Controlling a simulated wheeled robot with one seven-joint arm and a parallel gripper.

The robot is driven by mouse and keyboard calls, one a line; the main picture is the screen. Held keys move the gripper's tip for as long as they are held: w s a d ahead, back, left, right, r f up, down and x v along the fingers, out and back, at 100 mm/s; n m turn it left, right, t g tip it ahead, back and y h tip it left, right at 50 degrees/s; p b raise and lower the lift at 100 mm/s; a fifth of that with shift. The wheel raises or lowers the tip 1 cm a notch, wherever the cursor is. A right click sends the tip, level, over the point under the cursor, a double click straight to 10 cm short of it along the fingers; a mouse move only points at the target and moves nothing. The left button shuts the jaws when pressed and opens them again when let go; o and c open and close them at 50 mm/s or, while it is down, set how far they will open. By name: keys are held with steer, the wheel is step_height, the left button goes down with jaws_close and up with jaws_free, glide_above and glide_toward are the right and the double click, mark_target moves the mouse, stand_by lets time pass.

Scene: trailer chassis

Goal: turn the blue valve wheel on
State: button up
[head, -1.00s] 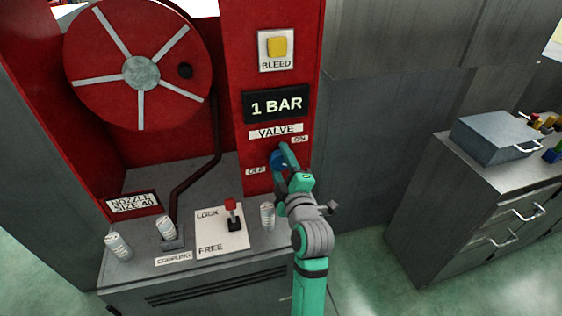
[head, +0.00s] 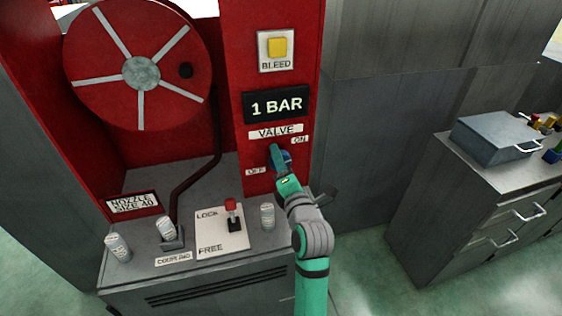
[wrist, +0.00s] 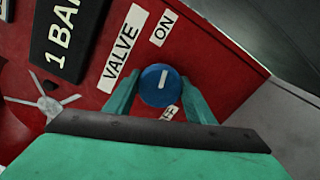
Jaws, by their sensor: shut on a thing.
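The blue valve wheel (head: 287,156) sits on the red panel under the VALVE label, between the ON label (head: 299,140) and the OFF label (head: 257,170). In the wrist view the wheel (wrist: 158,86) is a round blue knob whose short white mark points up, roughly toward the ON label (wrist: 162,28). My gripper (head: 279,157) is shut on the wheel, with one green finger on each side of it. The gripper (wrist: 158,90) partly covers the OFF label in the wrist view and part of the wheel in the head view.
A display (head: 276,106) reading 1 BAR and a yellow BLEED button (head: 278,46) are above the wheel. Below left are a red-handled lever (head: 232,213) on a LOCK/FREE plate and several ribbed fittings. A red hose reel (head: 140,70) is at upper left. A grey cabinet (head: 480,205) stands right.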

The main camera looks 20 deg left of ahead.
steer(key=shift+n, duration=0.3)
stand_by(0.4)
steer(key=o, duration=1)
steer(key=shift+o, duration=0.2)
steer(key=shift+s, duration=0.1)
steer(key=v, duration=1)
steer(key=shift+s+d, duration=0.2)
steer(key=shift+d, duration=0.2)
steer(key=shift+s+a, duration=0.15)
